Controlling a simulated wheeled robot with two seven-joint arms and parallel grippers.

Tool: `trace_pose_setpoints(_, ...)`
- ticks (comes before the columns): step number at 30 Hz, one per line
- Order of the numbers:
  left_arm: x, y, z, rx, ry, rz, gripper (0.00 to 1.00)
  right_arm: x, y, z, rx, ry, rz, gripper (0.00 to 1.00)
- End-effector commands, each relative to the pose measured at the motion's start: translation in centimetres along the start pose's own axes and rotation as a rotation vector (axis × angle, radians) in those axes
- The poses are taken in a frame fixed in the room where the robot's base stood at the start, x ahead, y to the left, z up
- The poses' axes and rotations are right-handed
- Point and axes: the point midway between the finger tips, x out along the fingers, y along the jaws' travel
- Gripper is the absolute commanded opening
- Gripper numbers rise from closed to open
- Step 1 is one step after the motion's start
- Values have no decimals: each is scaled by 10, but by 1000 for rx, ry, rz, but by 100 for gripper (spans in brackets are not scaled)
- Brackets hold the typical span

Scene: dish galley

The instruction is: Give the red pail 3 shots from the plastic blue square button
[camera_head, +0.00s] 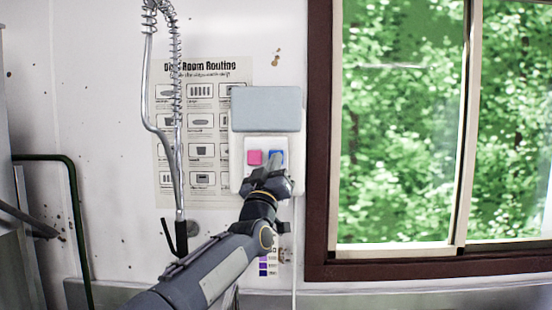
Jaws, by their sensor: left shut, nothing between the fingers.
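A white wall panel (237,172) with a grey-blue top (266,109) hangs beside the window. The red pail is not in view. My right gripper is not in view.
A spring-coil spray hose (177,100) hangs left of the panel, in front of a dish room poster (203,125). A brown-framed window (319,150) is on the right. A dark green pipe (76,210) and metal equipment stand at the left edge.

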Motion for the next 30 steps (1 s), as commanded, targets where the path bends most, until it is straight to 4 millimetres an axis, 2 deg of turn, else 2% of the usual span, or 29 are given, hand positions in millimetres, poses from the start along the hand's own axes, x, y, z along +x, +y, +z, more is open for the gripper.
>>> trace_pose_setpoints(30,7,-4,4,1,-1,-1,0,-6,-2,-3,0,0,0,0)
